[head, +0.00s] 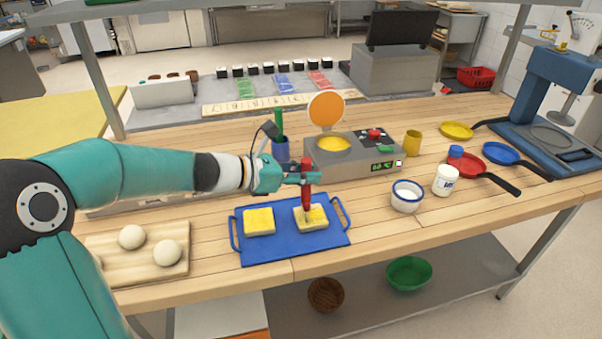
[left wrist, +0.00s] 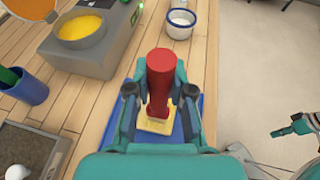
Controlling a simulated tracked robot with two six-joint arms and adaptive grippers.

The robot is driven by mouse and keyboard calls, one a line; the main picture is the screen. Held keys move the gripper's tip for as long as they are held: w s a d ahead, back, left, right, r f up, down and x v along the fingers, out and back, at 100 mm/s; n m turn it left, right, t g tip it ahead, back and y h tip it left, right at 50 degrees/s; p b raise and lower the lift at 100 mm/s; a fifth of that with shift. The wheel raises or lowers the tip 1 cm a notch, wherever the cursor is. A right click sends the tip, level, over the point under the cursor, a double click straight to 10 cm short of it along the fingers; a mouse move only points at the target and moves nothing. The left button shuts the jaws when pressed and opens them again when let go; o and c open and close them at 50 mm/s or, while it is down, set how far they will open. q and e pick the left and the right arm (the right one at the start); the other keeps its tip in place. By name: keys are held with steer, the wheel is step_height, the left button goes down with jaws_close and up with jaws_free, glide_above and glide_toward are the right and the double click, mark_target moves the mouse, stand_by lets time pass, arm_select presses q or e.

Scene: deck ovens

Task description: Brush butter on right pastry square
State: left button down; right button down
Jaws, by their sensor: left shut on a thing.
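My left gripper (head: 304,179) is shut on a red-handled brush (head: 306,196), held upright with its bristle end down on the right pastry square (head: 318,222). The right square and the left pastry square (head: 259,222) are yellow and sit on a blue tray (head: 284,250). In the left wrist view the red handle (left wrist: 160,80) stands between my fingers, with part of the square (left wrist: 152,126) behind it. A pan of yellow melted butter (head: 334,144) sits on the grey warmer behind the tray. My right gripper is not in the head view.
A blue cup (head: 281,149) with a green-handled tool stands behind the tray. A white bowl (head: 407,197) and a white jar (head: 446,181) stand to the right. Dough balls rest on a board (head: 150,268) at left.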

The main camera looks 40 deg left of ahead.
arm_select(q)
steer(key=w+d, duration=0.2)
steer(key=w, duration=0.1)
steer(key=shift+w+d, duration=0.15)
steer(key=shift+d, duration=0.25)
stand_by(0.4)
steer(key=shift+w+a, duration=0.15)
steer(key=shift+a, duration=0.2)
steer(key=shift+s+a, duration=1.7)
steer(key=shift+s, duration=0.3)
